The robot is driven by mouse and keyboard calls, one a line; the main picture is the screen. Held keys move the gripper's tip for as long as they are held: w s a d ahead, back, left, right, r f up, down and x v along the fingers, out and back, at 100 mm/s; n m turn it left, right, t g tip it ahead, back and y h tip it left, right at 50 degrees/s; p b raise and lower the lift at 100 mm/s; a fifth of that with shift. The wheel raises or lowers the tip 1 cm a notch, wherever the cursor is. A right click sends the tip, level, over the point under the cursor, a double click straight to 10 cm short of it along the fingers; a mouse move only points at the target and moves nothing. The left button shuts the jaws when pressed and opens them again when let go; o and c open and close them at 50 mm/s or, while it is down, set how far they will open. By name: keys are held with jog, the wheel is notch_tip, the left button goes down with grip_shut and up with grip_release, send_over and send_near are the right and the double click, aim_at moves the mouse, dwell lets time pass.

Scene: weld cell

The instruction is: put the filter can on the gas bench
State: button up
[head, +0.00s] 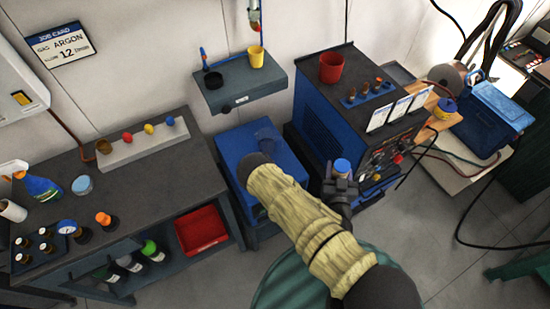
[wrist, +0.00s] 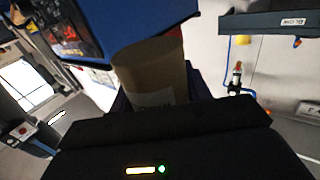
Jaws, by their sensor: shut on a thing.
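My gripper (head: 341,186) is shut on the filter can, out in front of the blue welding machine.
The bench holds a spray bottle (head: 40,187), a gauge (head: 70,229), an orange-topped item (head: 105,220) and a knob rail (head: 143,145). Its front middle is clear. A blue cabinet (head: 262,150), a wall shelf (head: 240,88) and the welding machine (head: 340,110) stand nearby.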

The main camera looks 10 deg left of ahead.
jog(key=shift+s, duration=0.35)
jog(key=shift+a, duration=0.25)
jog(key=w+a+f+y+b, duration=0.1)
jog(key=w+a+f+b, duration=0.4)
jog(key=b, duration=1.2)
jog(key=w+a+f+n+y+b, duration=0.1)
jog(key=w+a+f+b, duration=0.5)
jog(key=a+b, duration=0.5)
jog(key=shift+w+a+n+y+b, duration=0.35)
jog(key=shift+w+b, duration=0.8)
jog(key=shift+b, duration=2.25)
notch_tip(320, 180, down, 6)
jog(key=shift+f+b, duration=0.1)
jog(key=shift+b, duration=0.45)
jog(key=shift+f, duration=0.1)
